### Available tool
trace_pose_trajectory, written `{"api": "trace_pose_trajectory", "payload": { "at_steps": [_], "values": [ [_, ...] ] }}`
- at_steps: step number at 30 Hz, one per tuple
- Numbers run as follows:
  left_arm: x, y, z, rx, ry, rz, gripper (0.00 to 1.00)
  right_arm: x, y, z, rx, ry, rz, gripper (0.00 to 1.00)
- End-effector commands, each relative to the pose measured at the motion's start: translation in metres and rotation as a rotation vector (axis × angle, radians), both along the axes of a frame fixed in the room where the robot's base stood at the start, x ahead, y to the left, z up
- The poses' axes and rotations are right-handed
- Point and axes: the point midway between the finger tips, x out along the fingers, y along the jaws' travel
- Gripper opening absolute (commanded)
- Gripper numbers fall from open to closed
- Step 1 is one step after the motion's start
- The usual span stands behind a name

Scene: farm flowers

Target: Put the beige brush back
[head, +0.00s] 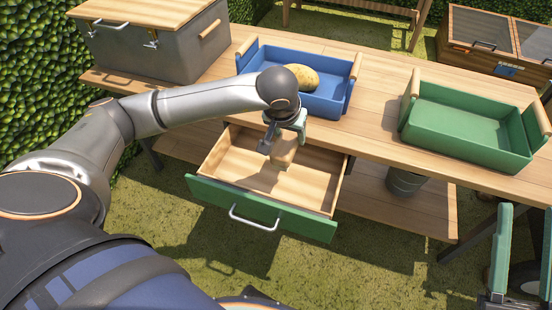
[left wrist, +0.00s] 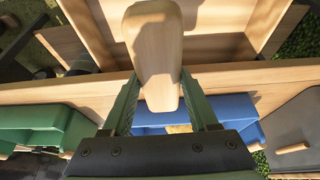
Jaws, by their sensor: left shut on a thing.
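The beige brush (head: 284,150) is in my left gripper (head: 283,133), over the open drawer (head: 338,192) with the green front. In the left wrist view the brush (left wrist: 155,50) shows as a pale wooden block between the two fingers of the left gripper (left wrist: 160,88). Its far end points to the drawer's inside (left wrist: 225,48). Whether it touches the drawer cannot be told. The drawer is otherwise empty where it shows. My right gripper (head: 524,208) stands at the lower right with its fingers apart and nothing between them.
A blue tray (head: 325,104) with a potato (head: 302,77) stands on the wooden table (head: 372,128) behind the drawer. An empty green tray (head: 463,128) stands to the right. A grey box (head: 150,50) is at the back left. A dark bucket (head: 404,181) sits on the lower shelf.

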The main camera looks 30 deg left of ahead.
Motion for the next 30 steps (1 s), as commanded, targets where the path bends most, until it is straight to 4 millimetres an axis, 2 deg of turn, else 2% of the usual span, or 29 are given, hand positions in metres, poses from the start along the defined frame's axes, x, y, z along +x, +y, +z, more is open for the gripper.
{"api": "trace_pose_trajectory", "payload": {
  "at_steps": [4,7,12,15,21,28,30],
  "values": [
    [-0.001,-0.001,-0.028,-0.001,0.005,-0.001,0.08,-0.020,0.003,0.024,-0.003,-0.135,0.027,0.45],
    [-0.002,0.000,-0.058,0.000,0.007,-0.001,0.08,-0.036,0.006,0.036,-0.003,-0.231,0.051,0.45],
    [-0.001,0.000,-0.102,0.000,0.005,-0.001,0.08,-0.034,0.007,0.022,0.009,-0.214,0.062,0.45],
    [-0.001,0.000,-0.120,0.000,0.003,0.000,0.08,-0.034,0.007,0.017,0.014,-0.208,0.067,0.45],
    [0.000,0.002,-0.134,0.001,0.000,0.000,0.08,-0.033,0.007,0.013,0.020,-0.202,0.072,0.45],
    [0.003,0.039,-0.135,0.003,0.001,0.002,0.08,-0.033,0.007,0.006,0.026,-0.197,0.075,0.45],
    [0.003,0.040,-0.142,-0.001,0.002,0.000,0.08,-0.033,0.007,0.002,0.030,-0.194,0.077,0.45]
  ]
}}
